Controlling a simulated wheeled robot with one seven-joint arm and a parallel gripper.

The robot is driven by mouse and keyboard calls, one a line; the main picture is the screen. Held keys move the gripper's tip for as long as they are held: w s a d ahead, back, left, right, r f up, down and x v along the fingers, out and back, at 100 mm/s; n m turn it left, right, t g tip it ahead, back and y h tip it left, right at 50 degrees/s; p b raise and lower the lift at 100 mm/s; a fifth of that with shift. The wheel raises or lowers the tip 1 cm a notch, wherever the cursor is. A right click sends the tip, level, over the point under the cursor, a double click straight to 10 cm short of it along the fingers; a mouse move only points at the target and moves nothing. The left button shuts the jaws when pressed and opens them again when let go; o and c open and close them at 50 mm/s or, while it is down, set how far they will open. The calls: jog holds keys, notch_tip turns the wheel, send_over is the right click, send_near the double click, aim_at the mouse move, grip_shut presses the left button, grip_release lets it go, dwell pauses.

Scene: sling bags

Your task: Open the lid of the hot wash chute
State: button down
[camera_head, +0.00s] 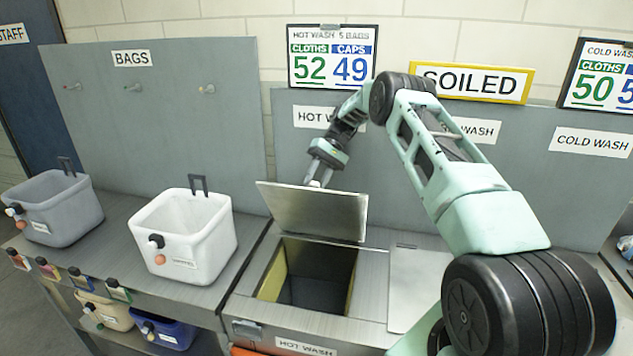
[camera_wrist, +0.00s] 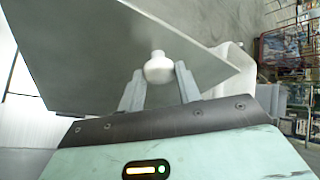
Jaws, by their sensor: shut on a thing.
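The hot wash chute lid (camera_head: 312,212) is a flat metal plate standing tilted up at the back of its opening in the head view. The chute opening (camera_head: 308,285) below it is uncovered, with a dark inside and yellowish side walls. My gripper (camera_head: 319,180) is at the lid's raised edge. In the wrist view my gripper (camera_wrist: 160,85) is shut on the lid's pale round knob (camera_wrist: 158,67), with a finger on each side of it. The lid (camera_wrist: 110,50) fills much of that view. The fingertips are partly hidden behind the lid in the head view.
A white bin (camera_head: 188,238) and a grey bin (camera_head: 53,208) stand on the counter to the left. A closed metal lid (camera_head: 415,285) lies right of the opening. A SOILED sign (camera_head: 478,83) and count boards (camera_head: 331,57) stand along the back panel.

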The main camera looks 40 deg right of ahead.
jog(key=c, duration=1)
grip_release()
notch_tip(320, 180, up, 10)
jog(key=b, duration=0.4)
